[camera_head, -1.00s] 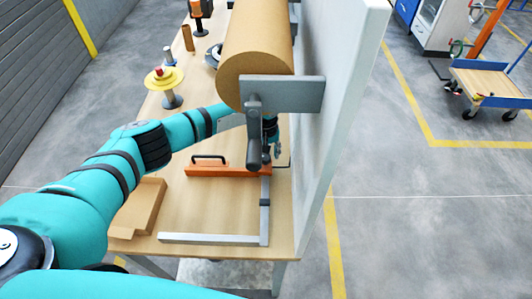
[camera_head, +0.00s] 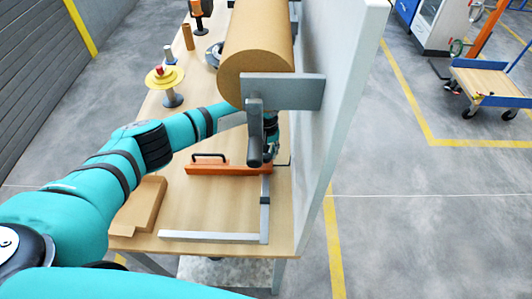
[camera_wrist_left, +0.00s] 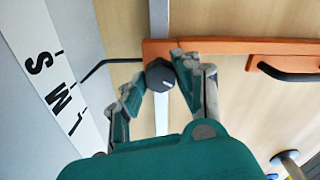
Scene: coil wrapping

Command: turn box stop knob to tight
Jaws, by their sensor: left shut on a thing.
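The box stop knob (camera_wrist_left: 160,75) is dark, faceted and has a light mark on its face. It sits at the end of the orange box stop bar (camera_wrist_left: 230,46) in the left wrist view. My left gripper (camera_wrist_left: 159,77) is shut on the knob, one finger on each side. In the head view the orange bar (camera_head: 220,169) lies across the table, and my left gripper (camera_head: 270,135) is at its right end, partly covered by a grey crank handle. The knob is hidden there. I cannot tell how tight it is. My right gripper is not in view.
A brown paper roll (camera_head: 257,50) and its grey bracket (camera_head: 284,92) hang above the gripper, beside a tall white panel (camera_head: 345,110). A white size strip (camera_wrist_left: 45,70) with letters runs left of the knob. A cardboard piece (camera_head: 140,206) lies on the table (camera_head: 205,212).

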